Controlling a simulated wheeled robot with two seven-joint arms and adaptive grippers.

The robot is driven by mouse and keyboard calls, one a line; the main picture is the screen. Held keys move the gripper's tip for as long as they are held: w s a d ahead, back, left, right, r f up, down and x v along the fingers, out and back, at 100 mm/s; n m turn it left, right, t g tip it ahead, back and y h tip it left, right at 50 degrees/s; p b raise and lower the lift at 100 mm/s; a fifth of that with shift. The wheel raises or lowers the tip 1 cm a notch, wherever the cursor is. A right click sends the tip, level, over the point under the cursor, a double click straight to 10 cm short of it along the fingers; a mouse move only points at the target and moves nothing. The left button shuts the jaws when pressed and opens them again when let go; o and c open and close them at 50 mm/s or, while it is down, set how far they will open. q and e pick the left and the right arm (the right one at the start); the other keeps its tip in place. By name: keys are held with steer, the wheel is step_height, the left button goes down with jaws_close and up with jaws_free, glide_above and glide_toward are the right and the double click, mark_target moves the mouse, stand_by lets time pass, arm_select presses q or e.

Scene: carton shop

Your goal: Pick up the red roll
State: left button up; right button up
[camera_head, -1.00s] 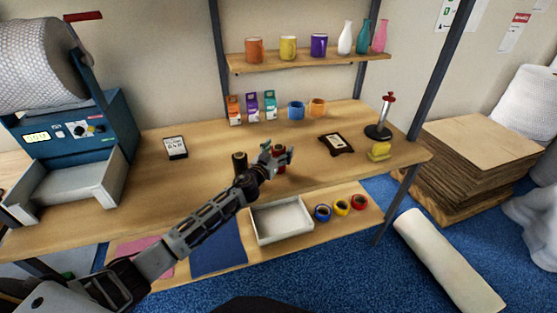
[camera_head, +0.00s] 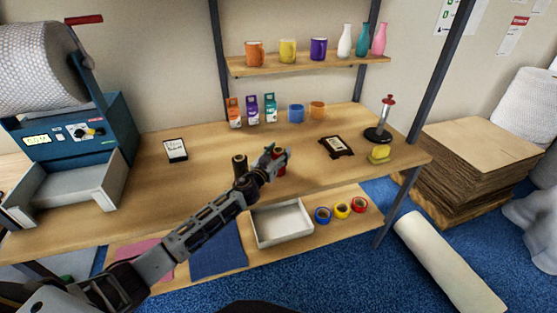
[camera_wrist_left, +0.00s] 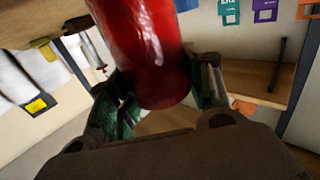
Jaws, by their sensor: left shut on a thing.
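The red roll (camera_head: 281,169) stands near the front of the bench top, partly hidden by my left gripper in the head view. My left gripper (camera_head: 277,158) is shut on this roll. In the left wrist view the red roll (camera_wrist_left: 148,50) is glossy and large, between the two fingers of the left gripper (camera_wrist_left: 160,92). I cannot tell whether the roll is touching the bench. My right gripper is not in view.
A dark roll (camera_head: 240,166) stands just left of my gripper. A framed dark item (camera_head: 336,146), a yellow sponge (camera_head: 379,154) and a stamp-like stand (camera_head: 379,134) are to the right. The bench left of the dark roll is mostly clear.

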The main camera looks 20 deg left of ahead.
arm_select(q)
steer(key=shift+r, duration=0.9)
step_height(320, 180, up, 7)
steer(key=shift+r+p, duration=0.1)
steer(key=shift+p, duration=0.8)
steer(key=shift+r, duration=0.5)
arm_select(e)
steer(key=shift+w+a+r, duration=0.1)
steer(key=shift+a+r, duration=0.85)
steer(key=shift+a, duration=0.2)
